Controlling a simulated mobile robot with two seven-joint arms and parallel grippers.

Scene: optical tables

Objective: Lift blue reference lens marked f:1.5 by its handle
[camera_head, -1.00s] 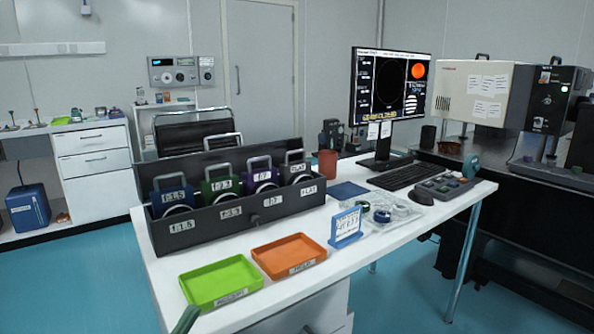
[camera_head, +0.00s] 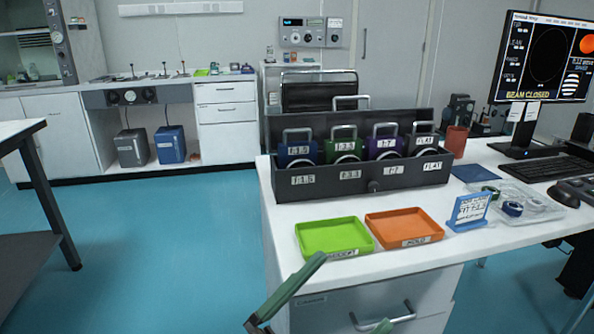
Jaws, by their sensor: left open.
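The blue reference lens (camera_head: 300,153), marked f:1.5, stands upright in the leftmost slot of a black lens box (camera_head: 330,184) on the white table. Its grey loop handle (camera_head: 297,131) sticks up above the box's front wall, and the lens's lower part is hidden. Green, purple and FLAT-marked lenses stand to its right. My left gripper (camera_head: 348,291) is open at the bottom of the head view, with green fingers, in front of the table and below the lens box. It is clear of the lens. My right gripper is out of view.
A green tray (camera_head: 318,250) and an orange tray (camera_head: 376,238) lie in front of the box. A blue sign stand (camera_head: 470,212) and a clear tray of small rings are to the right. A monitor (camera_head: 545,58) stands behind. Floor at left is clear.

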